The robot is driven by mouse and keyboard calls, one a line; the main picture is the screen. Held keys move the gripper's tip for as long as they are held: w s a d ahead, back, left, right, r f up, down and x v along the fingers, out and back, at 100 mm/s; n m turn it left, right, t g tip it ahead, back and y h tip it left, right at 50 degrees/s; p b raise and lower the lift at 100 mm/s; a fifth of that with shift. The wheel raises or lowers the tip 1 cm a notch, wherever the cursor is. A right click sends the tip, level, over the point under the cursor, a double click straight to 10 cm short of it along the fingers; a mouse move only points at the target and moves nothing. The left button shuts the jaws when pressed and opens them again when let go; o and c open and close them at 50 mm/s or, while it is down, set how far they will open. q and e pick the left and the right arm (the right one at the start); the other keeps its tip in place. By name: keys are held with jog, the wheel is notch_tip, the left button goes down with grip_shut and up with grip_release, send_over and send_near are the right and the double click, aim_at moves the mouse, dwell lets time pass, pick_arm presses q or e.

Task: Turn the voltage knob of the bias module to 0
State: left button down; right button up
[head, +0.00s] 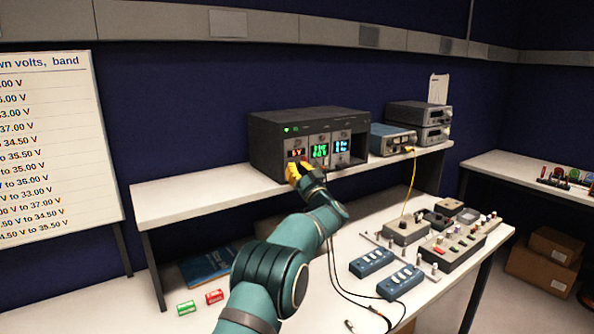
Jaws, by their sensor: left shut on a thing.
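The bias module crate (276,131) is a dark grey box on the raised white shelf, with lit modules in its front. The left module shows a red display (297,152), the middle one a green display (320,152), the right one a pale blue display (341,145). My left gripper (296,170), with yellow fingertips, is at the lower front of the left module, shut on a knob there. The knob is hidden behind the fingers, so its setting cannot be seen. My right gripper is not in view.
Blue and grey instruments (392,139) stand right of the crate on the shelf (200,198). Below, blue boxes (371,262), a grey control box (455,245) and dark cables lie on the bench. A whiteboard (50,150) stands at the left.

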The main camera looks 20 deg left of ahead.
pick_arm(q)
jog(key=c, duration=1.2)
grip_release()
jog(key=v, duration=1.2)
